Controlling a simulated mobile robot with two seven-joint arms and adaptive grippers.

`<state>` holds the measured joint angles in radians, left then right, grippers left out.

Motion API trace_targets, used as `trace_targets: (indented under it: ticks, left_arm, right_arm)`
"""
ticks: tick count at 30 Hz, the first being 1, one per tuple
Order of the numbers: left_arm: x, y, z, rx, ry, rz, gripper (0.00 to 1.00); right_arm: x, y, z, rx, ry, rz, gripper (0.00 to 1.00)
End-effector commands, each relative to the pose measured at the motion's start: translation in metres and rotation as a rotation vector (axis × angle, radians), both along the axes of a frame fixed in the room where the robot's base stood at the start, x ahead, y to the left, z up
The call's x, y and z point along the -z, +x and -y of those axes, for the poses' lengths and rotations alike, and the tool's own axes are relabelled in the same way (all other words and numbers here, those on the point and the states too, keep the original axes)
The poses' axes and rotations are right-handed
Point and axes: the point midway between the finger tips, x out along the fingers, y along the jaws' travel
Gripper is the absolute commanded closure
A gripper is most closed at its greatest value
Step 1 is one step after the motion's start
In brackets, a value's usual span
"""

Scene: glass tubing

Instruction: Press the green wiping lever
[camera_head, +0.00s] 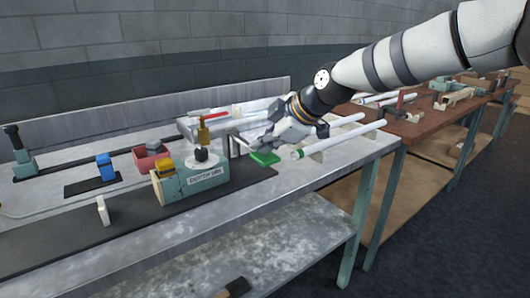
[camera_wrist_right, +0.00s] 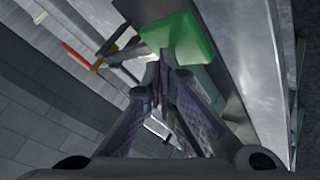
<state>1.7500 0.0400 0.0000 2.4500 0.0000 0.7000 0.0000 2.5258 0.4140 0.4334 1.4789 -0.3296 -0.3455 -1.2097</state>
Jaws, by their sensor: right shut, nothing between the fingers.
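My left gripper is not in view.
The green machine (camera_head: 195,182) with a black knob stands on a dark mat left of the lever. White tubes (camera_head: 330,138) rest on supports to the right. A red bin (camera_head: 152,158) and a blue block (camera_head: 105,167) stand farther left. A brown bench (camera_head: 430,125) adjoins on the right.

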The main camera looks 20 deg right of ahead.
Motion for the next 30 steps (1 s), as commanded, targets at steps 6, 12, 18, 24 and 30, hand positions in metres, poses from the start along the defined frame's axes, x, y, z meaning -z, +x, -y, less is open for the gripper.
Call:
trace_targets:
  ticks: [6, 12, 18, 24, 30]
  left_arm:
    - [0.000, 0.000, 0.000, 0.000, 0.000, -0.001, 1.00]
    - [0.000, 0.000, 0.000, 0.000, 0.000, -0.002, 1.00]
    - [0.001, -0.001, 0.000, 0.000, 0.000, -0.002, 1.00]
    - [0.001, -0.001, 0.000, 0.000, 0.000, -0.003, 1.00]
    - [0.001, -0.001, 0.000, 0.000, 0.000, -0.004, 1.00]
  right_arm:
    - [0.003, 0.000, 0.000, 0.000, -0.001, -0.001, 1.00]
    - [0.006, 0.000, 0.000, 0.000, -0.001, -0.001, 1.00]
    - [0.009, 0.000, 0.000, -0.001, -0.001, -0.002, 1.00]
    - [0.011, -0.001, 0.000, -0.001, -0.001, -0.003, 1.00]
    - [0.014, -0.001, 0.000, -0.001, -0.001, -0.003, 1.00]
